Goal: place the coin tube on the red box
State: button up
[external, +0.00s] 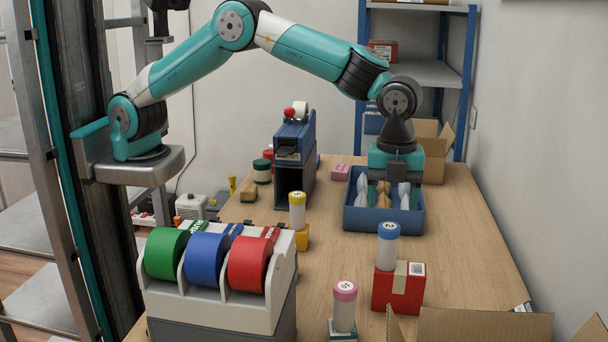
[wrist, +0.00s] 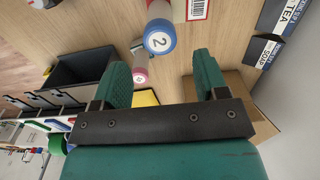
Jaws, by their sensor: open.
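A coin tube with a blue cap marked 2 (external: 388,245) stands upright on the red box (external: 392,290). In the wrist view its blue cap (wrist: 160,37) shows beside part of the red box (wrist: 179,9). Another tube, pink-capped (external: 344,308), stands in front of and left of the red box, and a yellow-capped tube (external: 297,212) stands further back on the left. My gripper (external: 395,179) is over the blue crate, behind the red box and apart from the tubes. In the wrist view my gripper (wrist: 160,64) has its jaws apart with nothing held.
The blue crate (external: 384,222) holds several white and brown items. A tape dispenser (external: 220,309) with green, blue and red rolls fills the front left. Open cardboard boxes (external: 485,326) stand front right and back right. Bare wood lies between the crate and the red box.

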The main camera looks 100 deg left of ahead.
jog(key=r, duration=0.3)
jog(key=shift+a+r+b, duration=0.15)
jog(key=shift+a+b, duration=0.05)
jog(key=shift+b, duration=0.1)
jog(key=s+a+r+n+y, duration=0.1)
jog(key=s+a+r+n, duration=0.3)
jog(key=s+a+n, duration=0.5)
jog(key=s+a+r+n+y, duration=0.1)
jog(key=s+a+r+n, duration=0.35)
jog(key=s+a, duration=0.4)
jog(key=s+a+n+y, duration=0.1)
jog(key=s+a+n, duration=0.4)
jog(key=s, duration=0.6)
jog(key=s+a+f+n+y, duration=0.1)
jog(key=s+a+n, duration=0.4)
jog(key=s, duration=0.6)
jog(key=shift+s+a+n, duration=0.3)
jog(key=shift+a+n, duration=0.05)
jog(key=shift+n, duration=0.5)
